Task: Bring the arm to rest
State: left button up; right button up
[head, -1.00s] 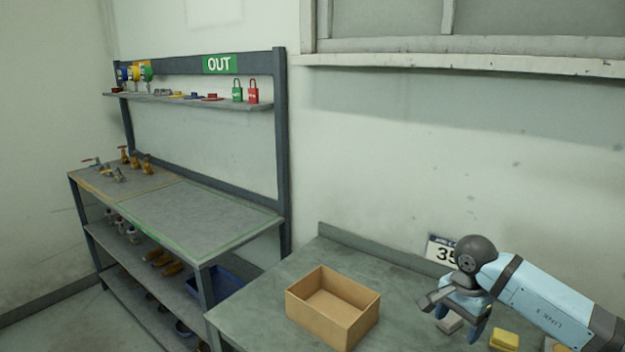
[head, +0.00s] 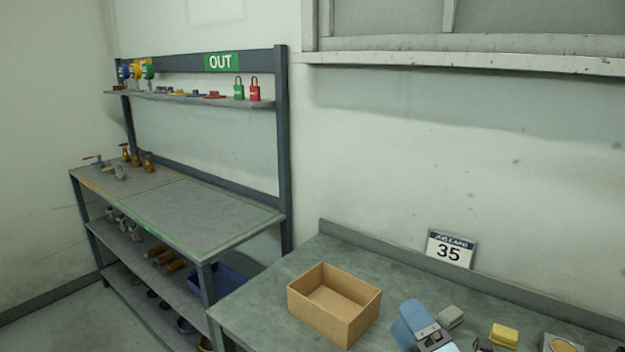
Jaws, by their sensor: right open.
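My right gripper (head: 424,328) shows at the bottom edge in the head view, just right of the open cardboard box (head: 335,306). Its blue and grey parts are cut off by the picture's lower edge. It is open, and I see nothing held in it. It is over the front part of the grey-green bench (head: 262,300). Most of my right arm is out of view. My left gripper is not in view.
A "35" card (head: 451,249) stands at the bench's back. A shelving rack (head: 205,213) with valves and padlocks stands left.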

jog(key=s+d+f+m+g+h, duration=0.45)
jog(key=f+m, duration=0.25)
jog(key=m, duration=0.2)
jog(key=s+d+f+m+g+h, duration=0.3)
jog(key=s+d+f+m+h, duration=0.25)
jog(key=f+m, duration=0.2)
jog(key=s+f+m+g+y, duration=0.1)
jog(key=s+f+m+g, duration=0.25)
jog(key=s, duration=0.45)
jog(key=s+f+m+g+y, duration=0.1)
jog(key=s+f+m+g, duration=0.2)
jog(key=s+g, duration=0.35)
jog(key=w+a+f+n+t+y+p, duration=0.1)
jog(key=w+a+f+t+y+p, duration=0.1)
jog(key=a+t+p, duration=0.4)
jog(key=w+f+t+p, duration=0.1)
jog(key=w+t+p, duration=0.1)
jog(key=p, duration=0.2)
jog(key=shift+o, duration=0.4)
jog(key=shift+w+t, duration=0.1)
jog(key=shift+t, duration=0.15)
jog(key=shift+r, duration=0.1)
